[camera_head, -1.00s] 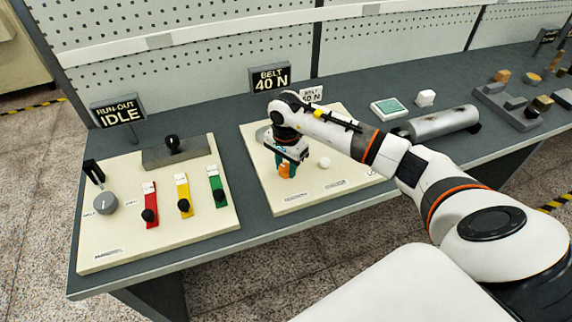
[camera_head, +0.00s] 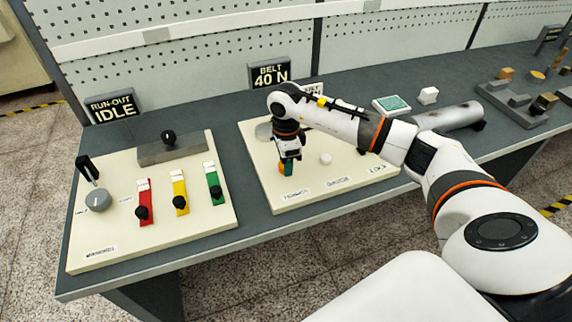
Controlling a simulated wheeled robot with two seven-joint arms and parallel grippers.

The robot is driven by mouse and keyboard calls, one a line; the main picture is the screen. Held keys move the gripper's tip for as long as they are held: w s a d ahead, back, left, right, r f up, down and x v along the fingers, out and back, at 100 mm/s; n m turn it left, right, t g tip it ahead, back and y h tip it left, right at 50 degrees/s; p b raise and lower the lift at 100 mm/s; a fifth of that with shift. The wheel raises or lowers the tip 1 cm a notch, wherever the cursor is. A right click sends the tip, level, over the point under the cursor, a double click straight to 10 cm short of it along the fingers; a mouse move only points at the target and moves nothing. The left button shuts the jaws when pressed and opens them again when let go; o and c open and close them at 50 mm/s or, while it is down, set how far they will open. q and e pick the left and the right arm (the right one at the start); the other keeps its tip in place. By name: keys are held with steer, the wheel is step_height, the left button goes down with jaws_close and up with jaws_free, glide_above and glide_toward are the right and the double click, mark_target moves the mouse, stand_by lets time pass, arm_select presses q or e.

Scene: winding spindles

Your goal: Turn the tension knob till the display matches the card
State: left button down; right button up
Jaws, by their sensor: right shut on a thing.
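The black display (camera_head: 270,74) behind the right-hand panel reads BELT 40 N. A white card (camera_head: 314,89) stands just right of it, largely hidden behind my right arm; only part of its lettering shows. I cannot make out the knob's pointer. My left gripper is not in view.
A cream panel (camera_head: 110,240) on the left carries a grey dial (camera_head: 98,201) and red, yellow and green sliders; its sign (camera_head: 112,107) reads RUN-OUT IDLE. A white button (camera_head: 325,159) sits right of my gripper. A metal cylinder (camera_head: 447,117) lies farther right.

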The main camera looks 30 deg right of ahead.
steer(key=shift+m+b, duration=0.65)
steer(key=shift+m, duration=1.55)
steer(key=o, duration=1)
steer(key=shift+r, duration=0.1)
step_height(320, 180, up, 12)
steer(key=shift+f+b, duration=0.1)
steer(key=shift+b, duration=1.15)
